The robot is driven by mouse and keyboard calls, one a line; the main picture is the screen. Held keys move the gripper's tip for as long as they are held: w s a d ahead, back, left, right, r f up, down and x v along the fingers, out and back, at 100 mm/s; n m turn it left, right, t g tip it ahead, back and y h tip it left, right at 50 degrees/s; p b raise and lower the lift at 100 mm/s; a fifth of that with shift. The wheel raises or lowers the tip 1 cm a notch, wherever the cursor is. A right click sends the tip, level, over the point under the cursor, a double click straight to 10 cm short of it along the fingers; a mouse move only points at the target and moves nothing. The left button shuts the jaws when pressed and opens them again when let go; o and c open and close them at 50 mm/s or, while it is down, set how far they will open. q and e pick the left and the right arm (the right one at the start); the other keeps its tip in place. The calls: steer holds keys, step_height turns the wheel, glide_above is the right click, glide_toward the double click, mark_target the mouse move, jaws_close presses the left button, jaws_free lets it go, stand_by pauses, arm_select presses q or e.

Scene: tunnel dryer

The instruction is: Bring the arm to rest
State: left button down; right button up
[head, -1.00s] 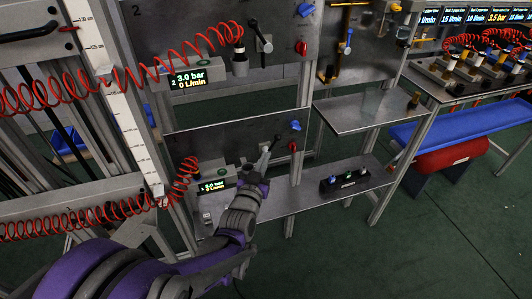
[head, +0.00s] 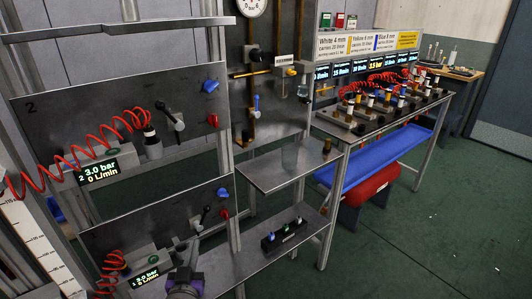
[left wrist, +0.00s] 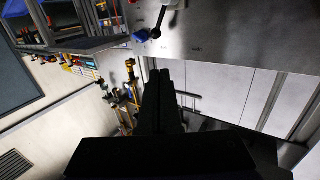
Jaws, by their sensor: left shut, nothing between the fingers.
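My left arm, purple and grey, enters the head view at the bottom. Its gripper (head: 192,252) is just below the black-handled lever (head: 204,215) on the lower panel. In the left wrist view the dark fingers (left wrist: 164,82) are together with nothing between them. A black-tipped lever (left wrist: 157,26) shows beyond them, apart from the fingertips. My right gripper is in neither view.
The lower panel (head: 150,232) carries a display, a blue knob (head: 223,193) and a red knob (head: 225,214). A shelf (head: 262,262) holds a small black block (head: 284,236). A blue trough (head: 400,148) and open green floor (head: 440,230) lie to the right.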

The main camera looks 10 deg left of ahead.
arm_select(q)
steer(key=s+d+f+m+g+h, duration=0.3)
steer(key=s+d+f+g+h, duration=0.2)
steer(key=s+d+f+g, duration=0.55)
steer(key=s+d+g, duration=0.1)
steer(key=s+g, duration=0.1)
steer(key=s, duration=0.8)
step_height(320, 180, up, 14)
steer(key=w+p, duration=0.2)
steer(key=p, duration=1.1)
steer(key=shift+w+t, duration=0.2)
steer(key=shift+t, duration=0.15)
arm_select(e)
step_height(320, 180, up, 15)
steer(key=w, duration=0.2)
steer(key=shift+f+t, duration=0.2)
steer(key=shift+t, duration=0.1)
arm_select(q)
steer(key=shift+s+d, duration=0.1)
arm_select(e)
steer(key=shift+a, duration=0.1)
